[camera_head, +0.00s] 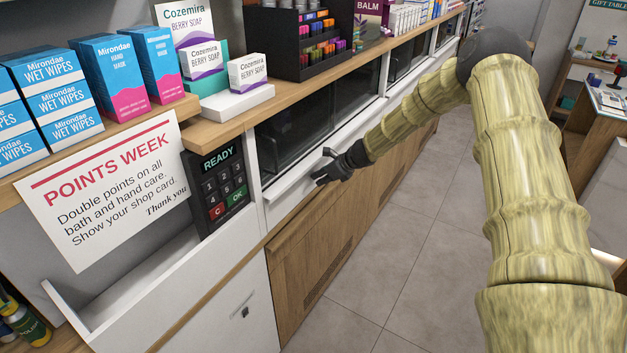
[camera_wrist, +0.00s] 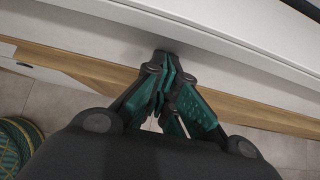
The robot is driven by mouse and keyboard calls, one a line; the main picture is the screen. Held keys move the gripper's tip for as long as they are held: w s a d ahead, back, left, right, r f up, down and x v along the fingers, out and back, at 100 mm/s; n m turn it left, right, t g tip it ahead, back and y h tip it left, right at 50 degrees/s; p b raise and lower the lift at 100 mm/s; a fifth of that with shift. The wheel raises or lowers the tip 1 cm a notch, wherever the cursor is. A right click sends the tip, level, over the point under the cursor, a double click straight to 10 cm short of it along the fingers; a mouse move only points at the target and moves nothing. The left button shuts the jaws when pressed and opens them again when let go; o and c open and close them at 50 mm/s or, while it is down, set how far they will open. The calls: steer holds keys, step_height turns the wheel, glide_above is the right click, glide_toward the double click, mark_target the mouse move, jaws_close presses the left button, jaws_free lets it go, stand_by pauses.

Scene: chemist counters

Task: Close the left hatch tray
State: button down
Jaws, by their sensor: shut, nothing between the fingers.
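A row of dark-glazed hatches (camera_head: 296,131) runs along the counter front in the head view. The left hatch, right of the keypad, has a white tray front (camera_head: 283,202) below it with a thin raised lip along its top. How far that tray stands out is hard to tell. My gripper (camera_head: 318,179) is in front of this white front, near its right part. In the wrist view my gripper (camera_wrist: 165,62) is shut and empty, its fingertips close to the white face (camera_wrist: 225,62); whether they touch is unclear.
A keypad (camera_head: 215,184) reading READY is left of the hatch. Soap boxes (camera_head: 247,71) and a dark display rack (camera_head: 300,42) stand on the counter above. An open white bin (camera_head: 150,283) is at lower left. The tiled floor (camera_head: 400,255) to the right is clear.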

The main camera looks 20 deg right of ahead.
steer(key=shift+w+a+r, duration=0.15)
steer(key=shift+r, duration=0.05)
steer(key=shift+s+d+f, duration=0.15)
steer(key=shift+s+d, duration=0.25)
steer(key=s+d+f+b+v, duration=0.1)
steer(key=b+v, duration=0.1)
steer(key=v, duration=1)
steer(key=shift+s+f, duration=0.25)
steer(key=shift+s, duration=0.05)
steer(key=shift+f, duration=0.1)
